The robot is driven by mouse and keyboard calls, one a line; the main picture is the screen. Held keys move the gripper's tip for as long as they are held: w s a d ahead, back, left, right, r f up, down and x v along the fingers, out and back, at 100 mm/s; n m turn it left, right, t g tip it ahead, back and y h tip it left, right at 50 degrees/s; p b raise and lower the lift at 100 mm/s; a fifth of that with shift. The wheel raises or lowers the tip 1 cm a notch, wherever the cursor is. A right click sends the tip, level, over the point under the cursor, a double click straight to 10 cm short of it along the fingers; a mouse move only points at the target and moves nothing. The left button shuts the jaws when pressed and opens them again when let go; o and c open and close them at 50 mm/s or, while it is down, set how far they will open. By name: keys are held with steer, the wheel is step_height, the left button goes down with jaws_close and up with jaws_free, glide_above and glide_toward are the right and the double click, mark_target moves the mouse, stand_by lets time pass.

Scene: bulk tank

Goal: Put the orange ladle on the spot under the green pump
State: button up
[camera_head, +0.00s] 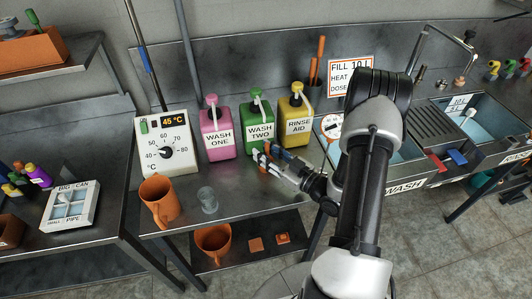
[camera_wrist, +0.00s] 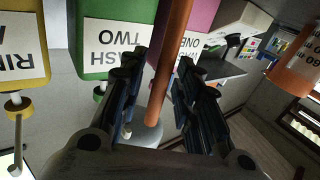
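The orange ladle shows as a long orange handle (camera_wrist: 168,70) between my fingers in the wrist view; its bowl cannot be made out for sure. The green bottle also shows upside down in the wrist view (camera_wrist: 100,38). The spot under the green pump is hidden by my gripper in the head view.
The pink bottle (camera_head: 216,132) and yellow bottle (camera_head: 295,120) flank the green one. A sink (camera_head: 410,150) is at right. The counter's front middle is clear.

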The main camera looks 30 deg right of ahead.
steer(key=shift+r, duration=0.2)
steer(key=p+v, duration=0.2)
steer(key=v, duration=1)
stand_by(0.4)
